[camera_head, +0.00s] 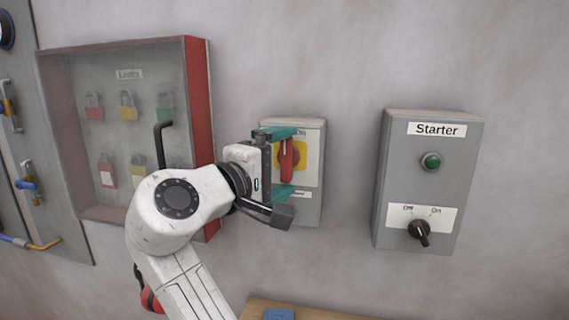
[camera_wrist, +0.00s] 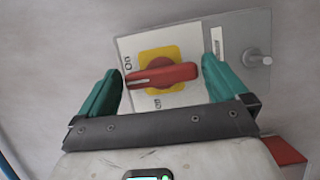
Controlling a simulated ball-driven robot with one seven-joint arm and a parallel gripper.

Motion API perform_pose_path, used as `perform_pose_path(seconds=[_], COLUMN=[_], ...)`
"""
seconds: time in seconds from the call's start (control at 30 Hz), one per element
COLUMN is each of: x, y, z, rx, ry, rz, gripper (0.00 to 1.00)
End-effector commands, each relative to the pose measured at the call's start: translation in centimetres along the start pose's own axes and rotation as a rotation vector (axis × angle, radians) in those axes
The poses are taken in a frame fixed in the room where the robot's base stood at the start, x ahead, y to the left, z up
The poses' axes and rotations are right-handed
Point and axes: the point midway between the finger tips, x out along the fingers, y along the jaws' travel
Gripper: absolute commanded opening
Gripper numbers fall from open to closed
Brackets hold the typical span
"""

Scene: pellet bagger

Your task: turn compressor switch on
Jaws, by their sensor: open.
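A red rotary handle (camera_head: 287,160) on a yellow plate (camera_head: 301,155) is mounted on a grey wall box (camera_head: 312,215). The handle stands upright in the head view. In the wrist view the handle (camera_wrist: 165,75) lies crosswise, its marked end at the left, close to the "On" label; another label sits below the plate. My gripper (camera_head: 283,163) is open in front of the box, its teal fingers above and below the handle. In the wrist view my gripper (camera_wrist: 160,68) has the handle between its fingers, with no clear contact. The box's small white label is partly hidden and unreadable.
A grey Starter box (camera_head: 383,185) with a green light (camera_head: 430,161) and black knob (camera_head: 419,231) hangs to the right. A red-framed padlock cabinet (camera_head: 197,90) is at the left, behind my arm. A wooden surface (camera_head: 325,313) lies below. The wall between the boxes is clear.

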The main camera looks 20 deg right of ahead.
Motion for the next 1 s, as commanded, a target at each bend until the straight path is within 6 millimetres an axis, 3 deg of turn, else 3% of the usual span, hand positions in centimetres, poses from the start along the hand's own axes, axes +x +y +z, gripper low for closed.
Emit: perform_pose_path(seconds=[0.5,0.7,1.0], x=[-8.8,-9.9,-9.9], y=[-0.1,-0.1,0.0], z=[0.1,0.2,0.2], rx=[0.002,0.002,0.002], ry=[-0.002,-0.004,-0.005], rz=[0.0,-0.001,-0.001], gripper=[1.0,1.0,1.0])
